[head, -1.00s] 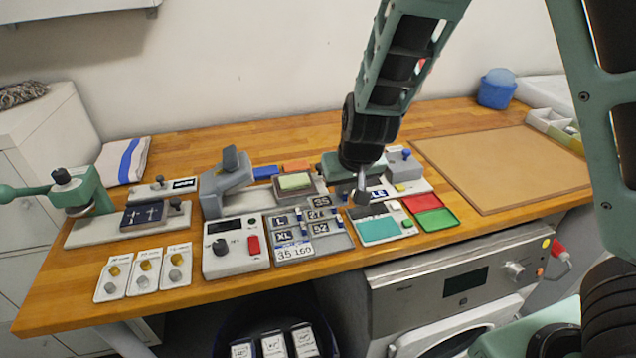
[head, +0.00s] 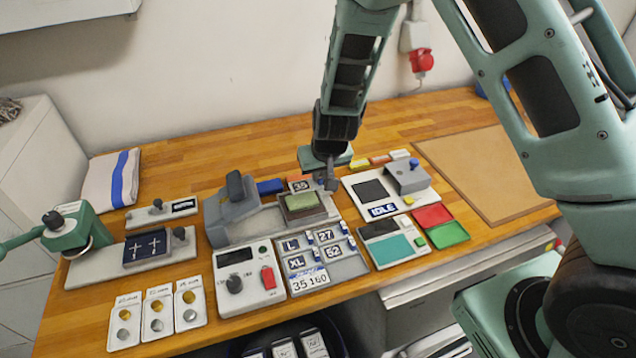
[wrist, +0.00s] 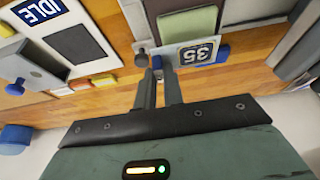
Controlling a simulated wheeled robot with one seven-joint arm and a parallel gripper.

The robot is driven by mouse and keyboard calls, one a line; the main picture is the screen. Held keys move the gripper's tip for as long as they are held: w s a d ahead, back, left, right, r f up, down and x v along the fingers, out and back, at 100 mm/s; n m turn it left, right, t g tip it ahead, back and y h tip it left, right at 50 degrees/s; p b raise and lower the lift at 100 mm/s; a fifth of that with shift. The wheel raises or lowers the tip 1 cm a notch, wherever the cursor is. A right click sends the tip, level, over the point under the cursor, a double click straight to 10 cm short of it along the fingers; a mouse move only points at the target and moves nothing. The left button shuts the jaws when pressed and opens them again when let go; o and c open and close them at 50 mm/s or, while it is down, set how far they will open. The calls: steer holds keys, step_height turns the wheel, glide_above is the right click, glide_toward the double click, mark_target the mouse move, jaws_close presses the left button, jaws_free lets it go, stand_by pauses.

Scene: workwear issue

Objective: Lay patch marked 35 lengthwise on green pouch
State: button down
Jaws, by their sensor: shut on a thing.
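The patch marked 35 (head: 301,185) is dark with white characters on a pale plate. It also shows in the wrist view (wrist: 199,54). My gripper (head: 328,183) is shut on the right end of this piece; its fingers (wrist: 157,68) show in the wrist view. The green pouch (head: 300,202) lies flat on a raised block beside the grey press. In the head view the patch appears just behind the pouch; in the wrist view (wrist: 187,28) it overlaps the pouch's near edge. I cannot tell whether patch and pouch touch.
The grey press (head: 230,212) stands left of the pouch. A tray (head: 345,268) with patches L, XL, 27 and 52 lies in front. A device reading IDLE (head: 383,210) is to the right. Blue (head: 270,187) and orange pieces lie behind. Bare wood is free at the back.

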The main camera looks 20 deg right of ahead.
mark_target(321, 181)
steer(key=shift+f+p, duration=0.3)
steer(key=shift+f, duration=1.65)
steer(key=shift+f, duration=0.2)
steer(key=c, duration=1.5)
jaws_free()
steer(key=shift+r, duration=0.1)
